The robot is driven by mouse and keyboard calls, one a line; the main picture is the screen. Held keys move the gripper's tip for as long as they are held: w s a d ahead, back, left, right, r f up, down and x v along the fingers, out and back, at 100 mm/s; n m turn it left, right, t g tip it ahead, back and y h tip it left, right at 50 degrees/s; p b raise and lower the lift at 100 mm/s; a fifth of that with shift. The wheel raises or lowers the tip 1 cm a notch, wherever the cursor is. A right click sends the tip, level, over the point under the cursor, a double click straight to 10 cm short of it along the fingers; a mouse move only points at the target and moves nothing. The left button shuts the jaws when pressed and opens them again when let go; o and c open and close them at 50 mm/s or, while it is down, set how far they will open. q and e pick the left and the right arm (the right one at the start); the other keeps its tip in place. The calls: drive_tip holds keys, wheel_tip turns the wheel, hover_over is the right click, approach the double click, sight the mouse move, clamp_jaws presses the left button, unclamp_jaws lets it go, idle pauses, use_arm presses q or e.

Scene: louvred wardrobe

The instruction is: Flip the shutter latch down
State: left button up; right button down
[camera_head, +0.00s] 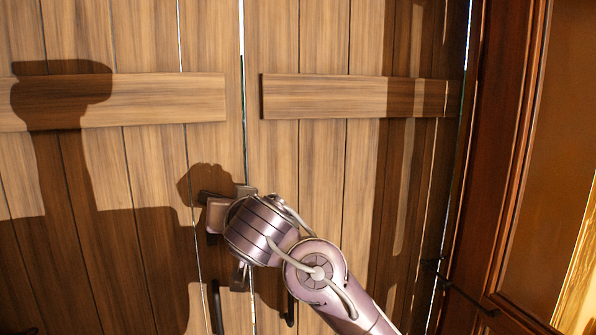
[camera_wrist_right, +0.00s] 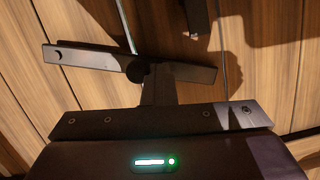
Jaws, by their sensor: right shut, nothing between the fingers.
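The shutter latch shows in the wrist view as a flat bar (camera_wrist_right: 95,61) with a round dark pivot, lying across the seam between the door panels and slightly tilted. My right gripper (camera_wrist_right: 158,84) is shut and empty, its fingers close to the bar near the pivot; I cannot tell whether they touch it. In the head view my right gripper (camera_head: 218,214) is up against the doors at the centre seam, and my wrist hides most of the latch there. My left gripper is in neither view.
The louvred wardrobe doors (camera_head: 320,165) are plank-faced with raised cross rails (camera_head: 350,97). Dark handles (camera_head: 217,305) sit low on either side of the seam. A dark wooden frame (camera_head: 505,150) stands at the right. Arm shadows fall on the doors.

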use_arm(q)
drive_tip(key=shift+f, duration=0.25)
use_arm(e)
drive_tip(key=shift+w+d+f, duration=0.15)
drive_tip(key=shift+w+f, duration=0.05)
drive_tip(key=shift+f, duration=0.2)
idle(0.7)
